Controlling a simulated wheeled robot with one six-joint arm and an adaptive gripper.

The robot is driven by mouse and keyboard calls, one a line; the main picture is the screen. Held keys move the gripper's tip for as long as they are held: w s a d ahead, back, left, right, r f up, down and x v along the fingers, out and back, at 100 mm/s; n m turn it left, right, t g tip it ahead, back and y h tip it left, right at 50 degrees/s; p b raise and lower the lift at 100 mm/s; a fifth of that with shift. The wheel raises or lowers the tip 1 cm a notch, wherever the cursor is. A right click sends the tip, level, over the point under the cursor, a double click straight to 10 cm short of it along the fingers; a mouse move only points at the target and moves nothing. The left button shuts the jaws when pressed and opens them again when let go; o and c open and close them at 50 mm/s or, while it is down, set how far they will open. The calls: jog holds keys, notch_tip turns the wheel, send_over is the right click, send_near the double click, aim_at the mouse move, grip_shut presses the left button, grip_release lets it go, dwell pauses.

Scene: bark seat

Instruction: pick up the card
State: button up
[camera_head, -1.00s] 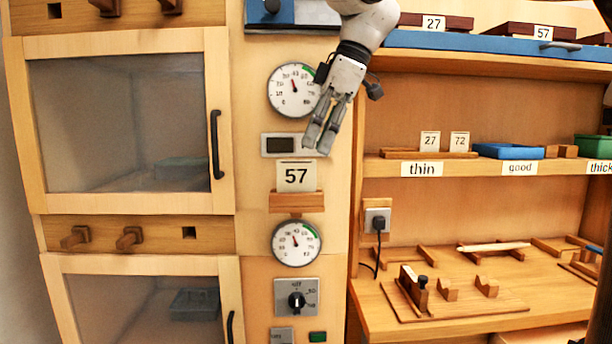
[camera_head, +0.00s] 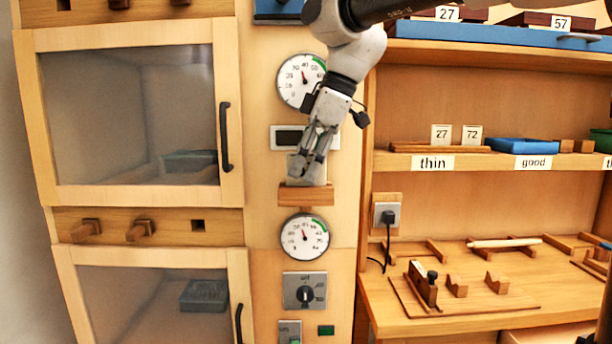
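Two other cards, 27 (camera_head: 441,134) and 72 (camera_head: 471,135), stand on the shelf at right.
A round gauge (camera_head: 301,80) is partly behind my arm, and another gauge (camera_head: 305,237) is below the holder. A cabinet door with a black handle (camera_head: 225,137) is at left. The shelf (camera_head: 400,162) and a workbench with wooden parts (camera_head: 455,315) are at right.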

grip_shut()
jog(key=shift+r, duration=0.1)
